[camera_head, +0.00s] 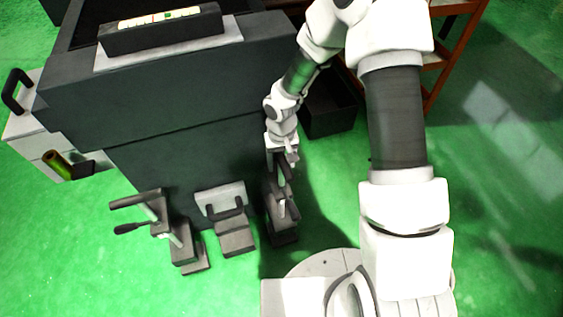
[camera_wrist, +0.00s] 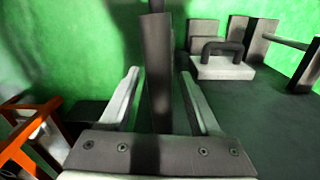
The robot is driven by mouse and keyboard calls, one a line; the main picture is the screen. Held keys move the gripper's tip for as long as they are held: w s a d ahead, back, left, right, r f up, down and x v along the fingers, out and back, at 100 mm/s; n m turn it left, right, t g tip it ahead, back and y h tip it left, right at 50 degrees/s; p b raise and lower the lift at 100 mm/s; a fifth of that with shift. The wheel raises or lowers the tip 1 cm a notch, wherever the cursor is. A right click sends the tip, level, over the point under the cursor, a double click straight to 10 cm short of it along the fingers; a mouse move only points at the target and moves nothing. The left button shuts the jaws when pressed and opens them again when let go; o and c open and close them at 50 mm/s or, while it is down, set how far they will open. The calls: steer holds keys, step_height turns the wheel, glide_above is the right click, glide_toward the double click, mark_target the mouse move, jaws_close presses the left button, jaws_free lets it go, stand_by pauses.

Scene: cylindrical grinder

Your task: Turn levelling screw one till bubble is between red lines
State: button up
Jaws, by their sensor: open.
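A spirit level (camera_head: 165,27) lies on top of the dark machine; its pale strip shows a green bubble and red marks, too small to judge exactly. Low at the machine's front is a dark handled unit (camera_head: 284,222), apparently a levelling screw; no number shows. My gripper (camera_head: 283,160) points down over it. In the wrist view my gripper (camera_wrist: 160,78) is open, with a dark upright bar (camera_wrist: 157,65) between its two pale fingers. Gaps show on both sides of the bar. The bar's lower part is hidden by the gripper body.
A middle unit with a loop handle (camera_head: 225,208) and a left unit with a crank handle (camera_head: 160,222) stand beside it. The dark machine body (camera_head: 190,150) rises close behind. An orange rack (camera_head: 455,45) stands at back right. Green floor is clear on the right.

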jaws_close()
stand_by(1.4)
